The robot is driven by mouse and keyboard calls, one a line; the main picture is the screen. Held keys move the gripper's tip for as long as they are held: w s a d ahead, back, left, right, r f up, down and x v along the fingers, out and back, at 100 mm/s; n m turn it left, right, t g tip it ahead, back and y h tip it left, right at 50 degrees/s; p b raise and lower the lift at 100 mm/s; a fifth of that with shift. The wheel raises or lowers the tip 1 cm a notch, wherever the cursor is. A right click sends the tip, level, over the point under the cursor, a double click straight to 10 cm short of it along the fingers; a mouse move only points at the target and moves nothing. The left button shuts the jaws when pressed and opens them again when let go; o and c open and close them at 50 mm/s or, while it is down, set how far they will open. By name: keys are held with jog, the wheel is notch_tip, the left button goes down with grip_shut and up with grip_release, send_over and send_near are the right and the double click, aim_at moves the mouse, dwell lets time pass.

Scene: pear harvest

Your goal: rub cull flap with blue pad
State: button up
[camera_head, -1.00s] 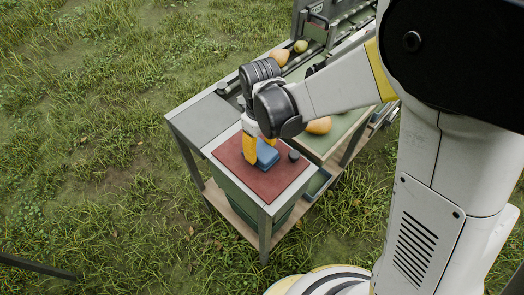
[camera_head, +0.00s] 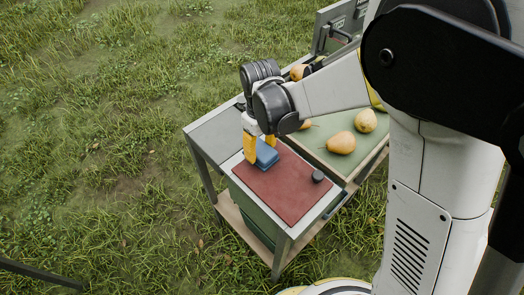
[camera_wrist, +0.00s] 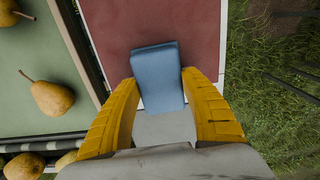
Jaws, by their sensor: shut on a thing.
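The blue pad (camera_head: 267,156) is a small block held between the yellow fingers of my gripper (camera_head: 259,147). In the wrist view the fingers stand on either side of the pad (camera_wrist: 158,78). The cull flap appears to be the dark red panel (camera_head: 290,192) set in a pale frame on the cart's near end. The pad is over the panel's far-left end, at or just above its surface; contact cannot be told. The panel also shows beyond the pad in the wrist view (camera_wrist: 190,22).
A bare grey top (camera_head: 216,134) lies to the left. Grass surrounds the cart.

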jog(key=shift+w+a+r, duration=0.1)
jog(key=shift+w+a, duration=0.15)
notch_tip(320, 180, up, 4)
jog(key=shift+s+d+f+p, duration=0.15)
jog(key=shift+f+p, duration=0.05)
jog(key=shift+p, duration=0.85)
jog(key=shift+r+p, duration=0.5)
jog(key=shift+r, duration=0.1)
jog(key=shift+r+p, duration=1.05)
jog(key=shift+r, duration=0.55)
